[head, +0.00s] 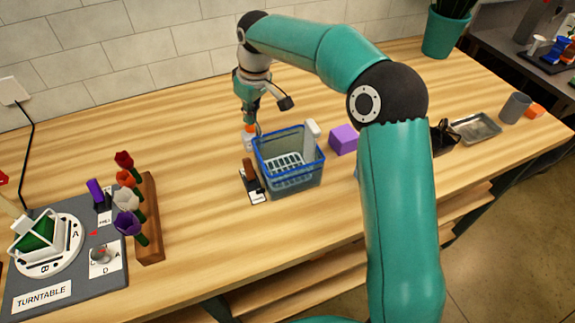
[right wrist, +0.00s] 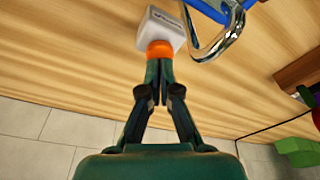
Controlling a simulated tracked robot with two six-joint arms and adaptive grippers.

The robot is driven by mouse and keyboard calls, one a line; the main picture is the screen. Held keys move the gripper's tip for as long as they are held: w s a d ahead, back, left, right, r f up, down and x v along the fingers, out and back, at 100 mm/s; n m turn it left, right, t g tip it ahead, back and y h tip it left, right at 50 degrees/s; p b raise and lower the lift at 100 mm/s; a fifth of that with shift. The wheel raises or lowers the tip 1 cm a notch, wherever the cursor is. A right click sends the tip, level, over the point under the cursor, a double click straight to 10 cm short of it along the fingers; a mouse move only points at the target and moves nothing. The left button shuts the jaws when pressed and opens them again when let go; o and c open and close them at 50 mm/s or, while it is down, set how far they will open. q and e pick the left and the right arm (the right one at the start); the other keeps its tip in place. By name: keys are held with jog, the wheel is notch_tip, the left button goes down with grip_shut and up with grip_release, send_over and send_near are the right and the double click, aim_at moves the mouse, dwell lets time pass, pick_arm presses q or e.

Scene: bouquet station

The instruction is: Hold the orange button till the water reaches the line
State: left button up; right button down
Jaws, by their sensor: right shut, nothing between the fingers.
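The orange button (right wrist: 160,48) sits on a small white housing (right wrist: 165,27). The housing also shows in the head view (head: 248,143), just left of a blue-rimmed see-through basin (head: 289,181). My right gripper (right wrist: 160,64) is shut and empty, pointing at the button with its fingertips at or against it; I cannot tell how far the button is pressed. In the head view my right gripper (head: 249,121) comes down over the housing. A chrome bent tube (right wrist: 222,38) is beside the housing in the wrist view. The water level and the line cannot be made out. My left gripper is not in view.
A purple block (head: 343,139) is right of the basin, and a metal tray (head: 476,128) and grey cup (head: 515,107) are farther right. A turntable (head: 45,246) and a wooden rack of flowers (head: 150,215) stand at left.

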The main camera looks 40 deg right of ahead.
jog(key=shift+f+b, duration=0.6)
jog(key=shift+f, duration=0.5)
dwell(6.9)
